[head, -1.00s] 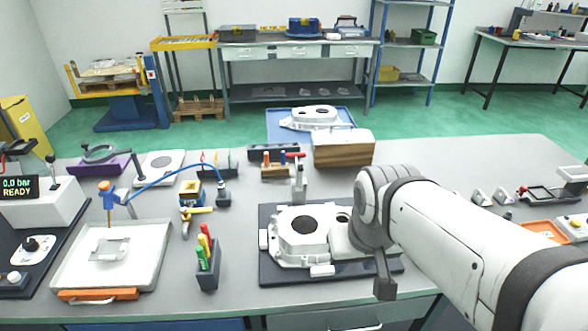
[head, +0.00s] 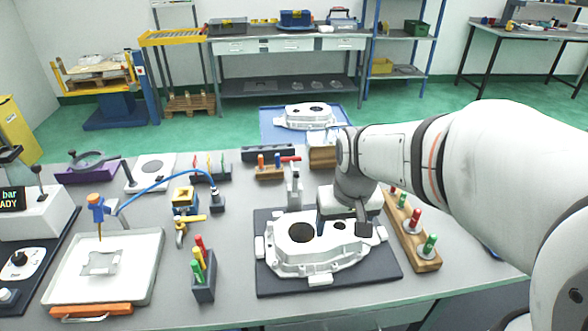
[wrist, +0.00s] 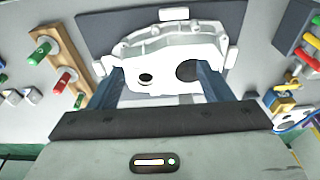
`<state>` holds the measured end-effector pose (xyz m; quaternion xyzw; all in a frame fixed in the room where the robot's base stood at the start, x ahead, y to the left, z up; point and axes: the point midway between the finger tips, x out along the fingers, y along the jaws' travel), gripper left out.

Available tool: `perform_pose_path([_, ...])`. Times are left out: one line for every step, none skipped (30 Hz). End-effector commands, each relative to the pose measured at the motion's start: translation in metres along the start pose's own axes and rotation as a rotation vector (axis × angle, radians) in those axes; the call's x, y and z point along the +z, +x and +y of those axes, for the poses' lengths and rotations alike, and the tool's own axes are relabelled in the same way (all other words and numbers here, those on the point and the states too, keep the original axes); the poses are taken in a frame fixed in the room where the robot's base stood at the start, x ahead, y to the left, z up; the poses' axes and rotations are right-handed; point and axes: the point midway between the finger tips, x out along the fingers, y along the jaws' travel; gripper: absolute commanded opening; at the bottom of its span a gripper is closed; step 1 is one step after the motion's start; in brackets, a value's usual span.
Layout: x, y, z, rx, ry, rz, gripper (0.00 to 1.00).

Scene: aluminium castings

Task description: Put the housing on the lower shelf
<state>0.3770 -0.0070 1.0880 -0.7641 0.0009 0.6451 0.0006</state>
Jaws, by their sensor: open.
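A white cast housing (head: 310,252) with a large dark round opening lies on a dark plate (head: 285,288) on the near bench. It also shows in the wrist view (wrist: 170,52). My gripper (head: 345,222) is over the housing's right part. In the wrist view my gripper (wrist: 158,88) is open, with one finger at each side of the housing's near part; contact cannot be told. A similar white casting (head: 305,116) lies on a blue surface behind the bench. A lower shelf (head: 235,92) runs under the far workbench, with flat pieces on it.
A wooden rack with coloured plugs (head: 412,238) stands right of the plate. A metal clamp post (head: 294,185) stands behind the housing. A dark holder with coloured handles (head: 203,280) and a white tray (head: 140,278) are at left. Blue shelving (head: 400,70) stands at the back.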

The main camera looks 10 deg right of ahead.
Motion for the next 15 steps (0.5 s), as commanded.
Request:
perform_pose_path([-0.016, 0.004, 0.0, 0.0, -0.001, -0.028, 0.73])
perform_pose_path([-0.025, 0.008, -0.001, 0.0, -0.001, -0.039, 0.73])
perform_pose_path([-0.037, 0.015, -0.001, 0.0, 0.0, -0.053, 0.73])
perform_pose_path([-0.045, 0.021, -0.001, 0.0, 0.0, -0.064, 0.73])
perform_pose_path([-0.052, 0.027, -0.001, 0.0, 0.0, -0.076, 0.73])
perform_pose_path([-0.063, 0.035, -0.001, 0.0, 0.0, -0.089, 0.73])
perform_pose_path([-0.069, 0.042, -0.001, 0.0, 0.001, -0.099, 0.73])
perform_pose_path([-0.075, 0.049, -0.001, 0.0, 0.001, -0.108, 0.73])
perform_pose_path([-0.083, 0.057, -0.002, 0.0, 0.002, -0.12, 0.73])
perform_pose_path([-0.088, 0.063, -0.002, 0.0, 0.002, -0.128, 0.73])
perform_pose_path([-0.092, 0.069, -0.002, 0.0, 0.002, -0.134, 0.73])
perform_pose_path([-0.097, 0.077, -0.002, 0.0, 0.003, -0.143, 0.73])
perform_pose_path([-0.1, 0.082, -0.002, 0.0, 0.003, -0.149, 0.73])
perform_pose_path([-0.103, 0.086, -0.002, 0.0, 0.003, -0.154, 0.73])
perform_pose_path([-0.106, 0.091, -0.002, 0.0, 0.003, -0.159, 0.73])
